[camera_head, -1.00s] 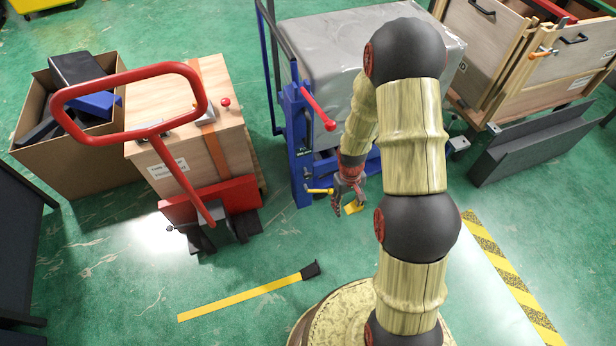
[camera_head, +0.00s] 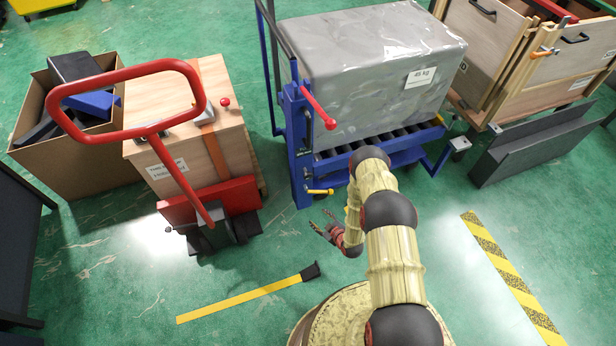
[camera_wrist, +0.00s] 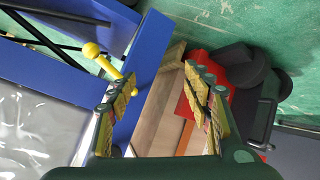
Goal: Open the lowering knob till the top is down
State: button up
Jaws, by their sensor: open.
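The blue lift (camera_head: 300,150) stands at the centre, with a grey wrapped load marked 45 kg (camera_head: 370,75) on its roller top (camera_head: 385,140). A small yellow knob on a short yellow rod (camera_head: 320,191) sticks out low on the lift's post.
A red lever (camera_head: 318,107) projects from the lift's post. A red pallet truck (camera_head: 210,205) with a wooden box (camera_head: 200,145) stands at the left. A grey panel (camera_head: 530,145) lies at the right. The green floor before the lift is mostly clear, with a yellow strip (camera_head: 240,302) on it.

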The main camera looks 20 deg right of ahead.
jog(key=w+r+n+t, duration=0.2)
jog(key=w+r+t, duration=0.3)
jog(key=r, duration=0.4)
jog(key=n+t+y, duration=0.1)
jog(key=t, duration=0.1)
send_near(309, 178)
jog(key=w, duration=0.3)
jog(key=shift+w+a+f+b, duration=0.1)
jog(key=shift+w+a+b, duration=0.3)
jog(key=shift+w, duration=0.95)
jog(key=shift+w+a+r+b, duration=0.15)
jog(key=shift+w+b, duration=0.4)
jog(key=shift+w, duration=0.8)
jog(key=shift+w+a+f+b, duration=0.15)
jog(key=shift+w+a+b, duration=0.25)
jog(key=shift+w, duration=0.95)
jog(key=shift+d, duration=0.1)
jog(key=c, duration=1.1)
jog(key=shift+c, duration=0.3)
